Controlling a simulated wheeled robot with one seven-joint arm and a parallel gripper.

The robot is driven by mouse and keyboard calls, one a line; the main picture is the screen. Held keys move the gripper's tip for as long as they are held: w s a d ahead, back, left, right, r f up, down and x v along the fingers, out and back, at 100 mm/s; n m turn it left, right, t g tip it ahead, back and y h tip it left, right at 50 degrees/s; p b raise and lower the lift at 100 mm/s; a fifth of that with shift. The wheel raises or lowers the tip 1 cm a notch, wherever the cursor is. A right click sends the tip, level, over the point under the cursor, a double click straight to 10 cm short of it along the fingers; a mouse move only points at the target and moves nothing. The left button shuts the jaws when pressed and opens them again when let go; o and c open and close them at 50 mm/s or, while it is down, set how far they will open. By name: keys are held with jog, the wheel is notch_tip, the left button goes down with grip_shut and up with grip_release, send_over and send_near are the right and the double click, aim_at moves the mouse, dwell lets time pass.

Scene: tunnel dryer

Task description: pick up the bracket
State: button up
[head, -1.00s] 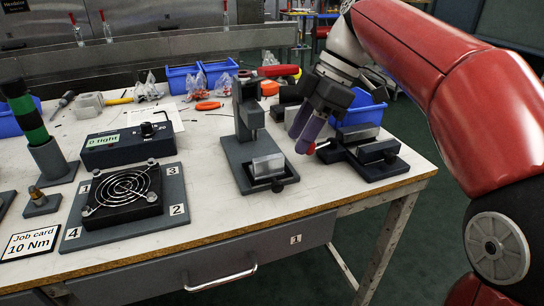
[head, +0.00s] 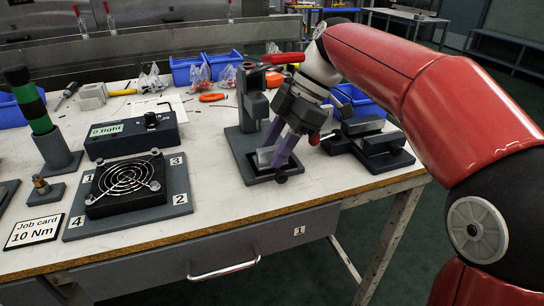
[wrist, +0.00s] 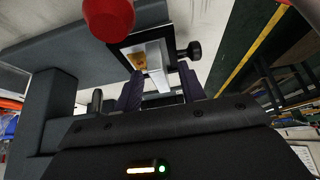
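A silver metal piece, which looks like the bracket (head: 265,157), sits in the base of the grey upright fixture (head: 251,98) near the table's front edge. In the wrist view the bracket (wrist: 155,64) lies ahead, between the two finger lines. My gripper (head: 271,155) is tilted down over the fixture's base, its two purple fingers apart around the bracket. In the wrist view my gripper (wrist: 161,90) shows a gap between its fingers, and I see no clear contact. The head view partly hides the bracket behind the fingers.
A black clamp block (head: 372,142) stands right of the fixture. A dark knob (wrist: 194,50) projects beside the bracket, and a red ball (wrist: 108,16) is close to the wrist camera. A fan (head: 126,183) on a grey plate is at left, with bare table between.

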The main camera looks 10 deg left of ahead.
grip_shut()
jog(key=shift+r, duration=0.1)
